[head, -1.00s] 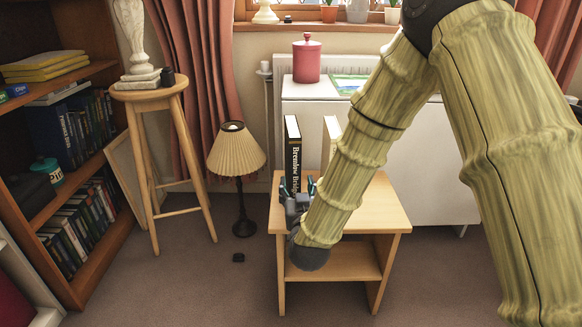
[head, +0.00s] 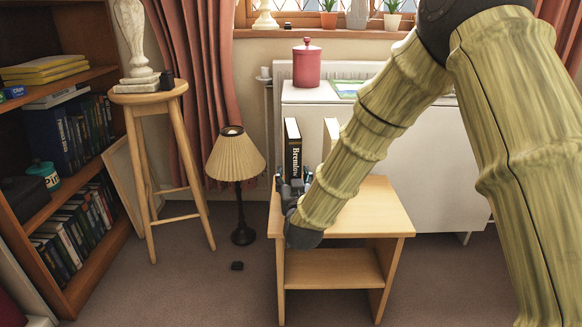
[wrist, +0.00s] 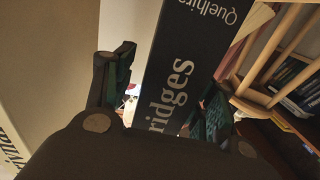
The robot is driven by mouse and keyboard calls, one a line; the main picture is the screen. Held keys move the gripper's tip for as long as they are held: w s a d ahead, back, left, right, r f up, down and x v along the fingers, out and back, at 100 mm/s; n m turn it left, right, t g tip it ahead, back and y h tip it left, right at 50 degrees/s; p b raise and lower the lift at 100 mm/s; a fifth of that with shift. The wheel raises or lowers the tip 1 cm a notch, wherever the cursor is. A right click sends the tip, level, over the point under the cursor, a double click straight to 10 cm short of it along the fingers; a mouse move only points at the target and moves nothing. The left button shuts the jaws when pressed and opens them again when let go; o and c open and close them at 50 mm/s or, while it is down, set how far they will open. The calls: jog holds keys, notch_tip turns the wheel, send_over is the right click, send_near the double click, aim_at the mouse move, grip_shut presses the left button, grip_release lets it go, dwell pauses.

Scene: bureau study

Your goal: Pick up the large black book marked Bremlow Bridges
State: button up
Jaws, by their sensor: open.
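The large black book (head: 293,150) marked Bremlow stands upright on the small wooden table (head: 380,205), its spine facing me. In the wrist view its black spine (wrist: 185,70) shows the letters "ridges" and "Quelhire". My gripper (head: 293,186) is at the lower part of the spine. In the wrist view the open fingers (wrist: 160,100) stand one on each side of the book, and gaps show between them and it. The lower part of the book is hidden by my gripper.
A second, pale-edged book (head: 331,132) stands to the right, partly behind my arm. A lamp (head: 236,160) stands on the floor left of the table. A stool (head: 150,98) and a bookcase (head: 85,255) are further left. A white cabinet (head: 440,150) is behind.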

grip_shut()
jog(key=shift+r, duration=0.15)
